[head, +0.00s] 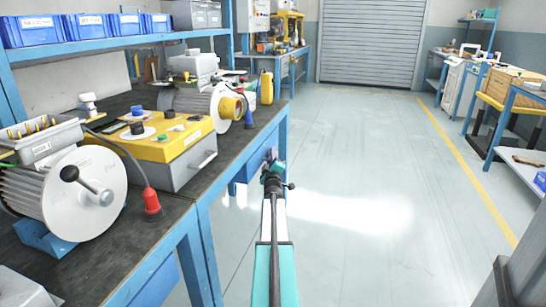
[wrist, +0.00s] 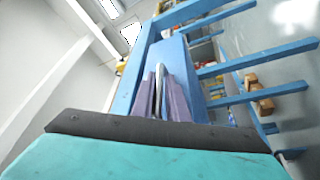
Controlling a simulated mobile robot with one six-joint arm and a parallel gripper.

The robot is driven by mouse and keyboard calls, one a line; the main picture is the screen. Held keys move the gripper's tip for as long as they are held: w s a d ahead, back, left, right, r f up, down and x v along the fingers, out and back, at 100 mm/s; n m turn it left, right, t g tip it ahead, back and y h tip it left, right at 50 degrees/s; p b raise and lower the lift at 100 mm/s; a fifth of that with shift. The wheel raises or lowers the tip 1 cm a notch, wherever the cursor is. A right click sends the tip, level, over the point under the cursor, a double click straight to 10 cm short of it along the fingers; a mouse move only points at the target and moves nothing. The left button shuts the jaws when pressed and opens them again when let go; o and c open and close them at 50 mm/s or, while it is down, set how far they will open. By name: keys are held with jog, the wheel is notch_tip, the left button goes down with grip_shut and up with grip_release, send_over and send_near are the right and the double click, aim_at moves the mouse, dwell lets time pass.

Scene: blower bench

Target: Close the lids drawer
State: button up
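A blue drawer (head: 241,173) hangs under the long bench, just left of my gripper (head: 271,160); I take it for the lids drawer, but no label is readable. How far it stands out is not clear. In the wrist view a plain blue panel (wrist: 172,52) lies just beyond my gripper (wrist: 161,72). The two purple-grey fingers point at this panel and are close together. A thin light strip shows between them. I cannot tell if it is a handle between the fingers or only a gap.
The dark bench top (head: 105,235) on blue legs runs along the left, carrying motors and a yellow-topped box (head: 160,145). Blue bins (head: 78,28) sit on the shelf above. The floor to the right is clear up to the grey shutter (head: 372,45). Other benches line the right wall.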

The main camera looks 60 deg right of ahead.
dwell(0.3)
jog(key=shift+s+a+f, duration=0.2)
jog(key=shift+s+a, duration=0.2)
jog(key=shift+a, duration=0.15)
jog(key=p+v, duration=0.2)
jog(key=v, duration=1)
jog(key=shift+s+a+p, duration=0.15)
jog(key=shift+p, duration=0.15)
dwell(0.3)
